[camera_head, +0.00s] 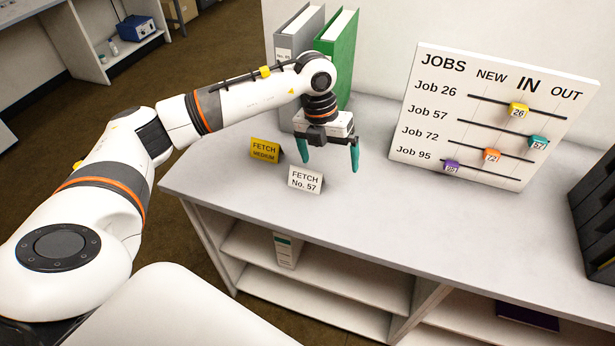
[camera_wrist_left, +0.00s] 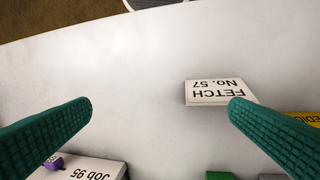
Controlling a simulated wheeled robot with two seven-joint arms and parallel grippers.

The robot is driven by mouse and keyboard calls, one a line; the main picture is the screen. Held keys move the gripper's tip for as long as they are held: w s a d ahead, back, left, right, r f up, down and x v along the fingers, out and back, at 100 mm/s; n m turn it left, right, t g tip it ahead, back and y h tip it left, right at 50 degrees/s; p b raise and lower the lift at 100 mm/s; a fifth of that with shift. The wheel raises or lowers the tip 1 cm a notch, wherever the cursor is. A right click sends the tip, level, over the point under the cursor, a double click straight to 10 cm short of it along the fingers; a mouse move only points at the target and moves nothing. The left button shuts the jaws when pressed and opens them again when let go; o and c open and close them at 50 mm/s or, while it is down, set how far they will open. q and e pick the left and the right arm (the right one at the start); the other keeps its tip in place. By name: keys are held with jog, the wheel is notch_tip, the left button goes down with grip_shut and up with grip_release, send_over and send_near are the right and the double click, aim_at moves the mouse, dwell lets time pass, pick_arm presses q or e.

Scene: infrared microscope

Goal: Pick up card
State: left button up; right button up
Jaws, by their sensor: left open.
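A white folded card reading "FETCH No. 57" (camera_head: 305,180) stands on the grey counter near its front edge. It shows upside down in the left wrist view (camera_wrist_left: 218,92), just beyond the tip of the right-hand finger. A yellow card reading "FETCH MEDIUM" (camera_head: 265,150) stands behind and left of it; only its edge shows in the left wrist view (camera_wrist_left: 306,118). My left gripper (camera_head: 329,158) is open and empty, its green fingers pointing down above the counter, behind and right of the white card. My right gripper is not in view.
A jobs board (camera_head: 478,120) with coloured sliders stands at the back right. A green binder (camera_head: 340,55) and a grey binder (camera_head: 298,45) stand behind my gripper. A black rack (camera_head: 594,215) is at far right. The counter middle (camera_head: 400,220) is clear.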

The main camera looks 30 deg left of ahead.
pick_arm(q)
jog(key=r+y, duration=0.1)
jog(key=y, duration=0.1)
send_over(306, 169)
jog(key=d, duration=0.1)
jog(key=shift+n, duration=0.5)
jog(key=f, duration=0.2)
jog(key=f+p, duration=0.2)
jog(key=f, duration=0.1)
jog(key=shift+s+f, duration=0.25)
jog(key=shift+f, duration=0.1)
jog(key=f+p, duration=0.1)
jog(key=f, duration=0.2)
jog(key=a+f+p, duration=0.1)
jog(key=f, duration=0.1)
jog(key=shift+w+f+p, duration=0.2)
jog(key=shift+w+p, duration=0.05)
jog(key=shift+p, duration=0.1)
jog(key=shift+f, duration=0.2)
jog(key=c, duration=1)
